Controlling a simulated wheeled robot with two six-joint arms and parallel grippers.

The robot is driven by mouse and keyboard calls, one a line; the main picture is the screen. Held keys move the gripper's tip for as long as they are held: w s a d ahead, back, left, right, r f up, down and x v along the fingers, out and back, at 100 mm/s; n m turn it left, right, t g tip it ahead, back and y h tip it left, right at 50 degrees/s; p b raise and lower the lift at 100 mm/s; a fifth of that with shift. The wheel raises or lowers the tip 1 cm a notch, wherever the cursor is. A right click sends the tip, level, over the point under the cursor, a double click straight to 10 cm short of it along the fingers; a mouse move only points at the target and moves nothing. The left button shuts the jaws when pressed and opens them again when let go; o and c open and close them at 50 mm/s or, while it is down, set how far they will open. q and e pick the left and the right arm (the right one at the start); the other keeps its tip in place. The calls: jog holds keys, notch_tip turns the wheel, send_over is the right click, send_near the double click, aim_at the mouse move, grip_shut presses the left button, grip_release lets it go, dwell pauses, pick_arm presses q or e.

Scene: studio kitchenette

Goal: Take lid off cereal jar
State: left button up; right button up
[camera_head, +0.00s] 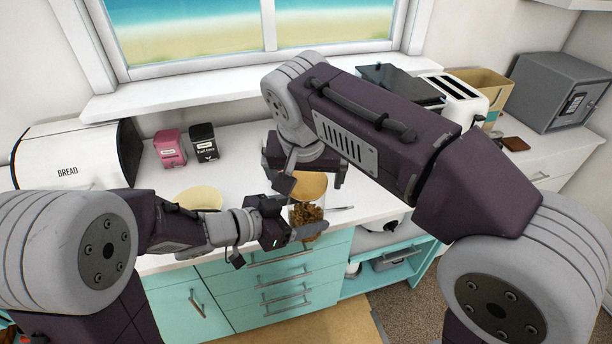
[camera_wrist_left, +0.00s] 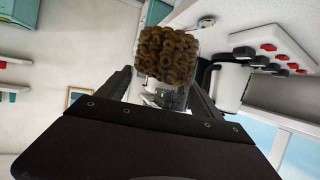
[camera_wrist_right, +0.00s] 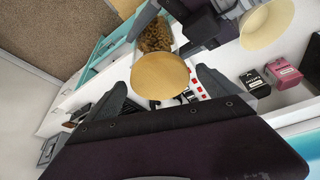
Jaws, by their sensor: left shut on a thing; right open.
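The cereal jar (camera_head: 308,217) is clear and holds brown cereal rings; it is at the counter's front edge in the head view. It also shows in the left wrist view (camera_wrist_left: 168,55) and behind the lid in the right wrist view (camera_wrist_right: 156,34). My left gripper (camera_head: 291,234) is shut on the jar's side. The round tan lid (camera_head: 311,184) is at the jar's top; whether it is seated is unclear. My right gripper (camera_wrist_right: 160,80) is open, with its fingers on either side of the lid (camera_wrist_right: 160,75) in the right wrist view. Its arm partly hides the lid in the head view.
A cream bowl (camera_head: 200,198) sits left of the jar, behind my left arm. A pink box (camera_head: 170,147), a black box (camera_head: 203,143) and a bread bin (camera_head: 75,160) stand behind. A spoon handle (camera_head: 340,208) lies right of the jar. A toaster (camera_head: 455,98) is at the back right.

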aim_at(306, 181)
jog(key=c, duration=1.6)
jog(key=shift+r, duration=0.1)
jog(key=shift+r, duration=1)
jog(key=shift+r, duration=2)
